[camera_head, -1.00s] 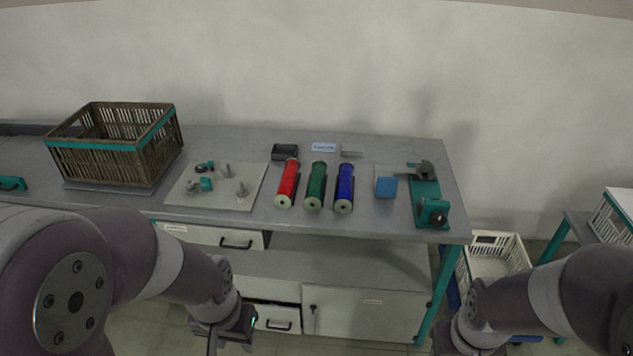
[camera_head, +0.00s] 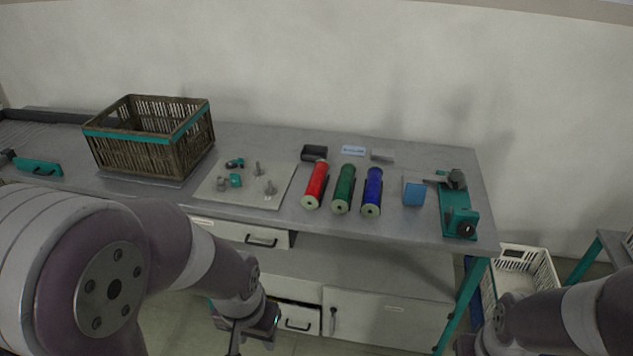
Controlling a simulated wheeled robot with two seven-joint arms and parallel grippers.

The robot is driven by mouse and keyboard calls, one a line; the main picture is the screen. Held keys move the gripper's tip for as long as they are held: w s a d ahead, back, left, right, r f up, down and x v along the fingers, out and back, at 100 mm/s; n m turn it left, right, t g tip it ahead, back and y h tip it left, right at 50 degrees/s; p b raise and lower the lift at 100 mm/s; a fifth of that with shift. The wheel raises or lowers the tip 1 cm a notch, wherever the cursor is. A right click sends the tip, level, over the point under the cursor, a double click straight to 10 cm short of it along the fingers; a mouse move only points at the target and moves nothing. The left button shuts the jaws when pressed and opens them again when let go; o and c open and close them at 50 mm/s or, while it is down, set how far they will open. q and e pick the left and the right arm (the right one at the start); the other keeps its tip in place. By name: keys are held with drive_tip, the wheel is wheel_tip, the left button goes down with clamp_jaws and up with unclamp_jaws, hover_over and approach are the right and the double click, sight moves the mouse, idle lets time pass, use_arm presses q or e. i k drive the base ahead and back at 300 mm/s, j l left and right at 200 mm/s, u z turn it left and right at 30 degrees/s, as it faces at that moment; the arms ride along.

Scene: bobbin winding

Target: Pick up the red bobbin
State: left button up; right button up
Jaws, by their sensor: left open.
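The red bobbin (camera_head: 315,186) lies on the grey workbench, leftmost of three bobbins side by side. The green bobbin (camera_head: 344,190) is beside it, and the blue bobbin (camera_head: 373,192) is to the right of the green one. My left gripper (camera_head: 236,340) is low in front of the bench, below the tabletop and apart from the bobbins. It is open with nothing seen in it. My right arm (camera_head: 550,322) comes in at the lower right; its gripper is cut off by the bottom edge.
A brown slatted crate (camera_head: 150,152) stands on the bench's left. A pale board (camera_head: 243,196) with several pegs lies left of the bobbins. A blue block (camera_head: 414,194) and a green winding device (camera_head: 459,222) are to the right. A white basket (camera_head: 541,268) stands beyond the bench's right end.

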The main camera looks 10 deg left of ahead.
sight(310, 200)
drive_tip(key=i+l, duration=0.45)
drive_tip(key=i, duration=0.15)
drive_tip(key=i+l, duration=0.5)
drive_tip(key=i, duration=0.15)
